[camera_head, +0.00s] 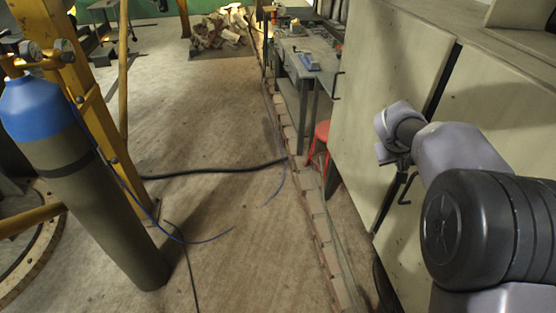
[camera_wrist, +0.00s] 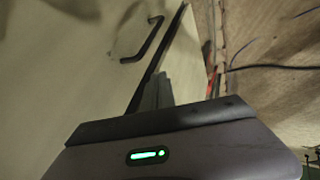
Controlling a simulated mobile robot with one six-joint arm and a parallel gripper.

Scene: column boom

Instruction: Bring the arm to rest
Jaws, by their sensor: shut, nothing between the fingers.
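My arm reaches in from the right in the head view, with lilac and black links bent in front of a pale cabinet (camera_head: 380,70). My gripper (camera_wrist: 157,88) shows in the wrist view as grey fingers close together, with nothing between them. It points along the dark gap between the cabinet doors. In the head view the fingers are mostly hidden behind my wrist. A black door handle (camera_wrist: 147,38) lies beyond the fingertips in the wrist view; the head view also shows a handle (camera_head: 408,189) just below my wrist. I cannot tell the exact clearance to the cabinet.
A blue-topped gas cylinder (camera_head: 85,190) stands at left beside a yellow frame (camera_head: 85,95). A black hose (camera_head: 215,171) and a blue cable cross the floor. A workbench (camera_head: 300,60) and red stool (camera_head: 319,140) stand beyond the cabinet. The middle floor is mostly open.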

